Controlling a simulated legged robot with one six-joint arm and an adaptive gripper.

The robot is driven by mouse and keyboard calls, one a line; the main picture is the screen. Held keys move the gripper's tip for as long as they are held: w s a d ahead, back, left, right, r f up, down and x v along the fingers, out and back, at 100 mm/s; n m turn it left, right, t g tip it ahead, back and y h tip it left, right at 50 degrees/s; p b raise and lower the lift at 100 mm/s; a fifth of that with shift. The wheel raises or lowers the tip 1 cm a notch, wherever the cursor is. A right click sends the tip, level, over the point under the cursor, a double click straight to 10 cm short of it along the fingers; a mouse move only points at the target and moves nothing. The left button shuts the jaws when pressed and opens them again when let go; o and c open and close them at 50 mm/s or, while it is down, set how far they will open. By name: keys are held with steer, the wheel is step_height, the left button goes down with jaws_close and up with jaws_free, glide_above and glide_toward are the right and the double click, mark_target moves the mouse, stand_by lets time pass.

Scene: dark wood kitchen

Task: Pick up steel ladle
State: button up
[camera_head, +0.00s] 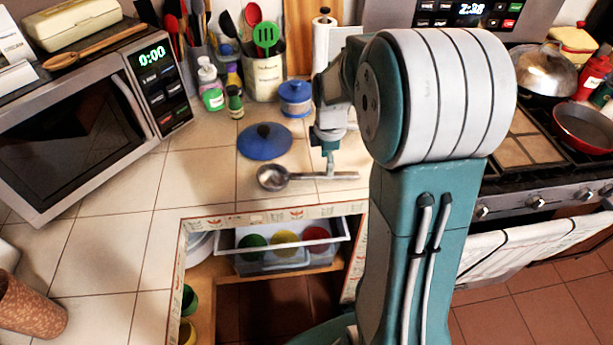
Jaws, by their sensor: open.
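The steel ladle (273,177) lies on the tiled counter near its front edge. Its round bowl is at the left and its handle runs to the right. My gripper (331,170) points down at the handle, close above or around it. The jaws are open, though the fingers are small and partly hidden in this view. I cannot tell whether they touch the handle.
A blue lid (264,141) lies just behind the ladle, and a blue jar (296,98) stands farther back. An open drawer with bowls (284,240) is below the counter edge. A microwave (85,120) stands left; the stove (530,150) is right.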

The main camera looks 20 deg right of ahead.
mark_target(309, 179)
steer(key=f, duration=0.5)
steer(key=shift+w+d, duration=0.15)
steer(key=shift+w, duration=0.05)
jaws_close()
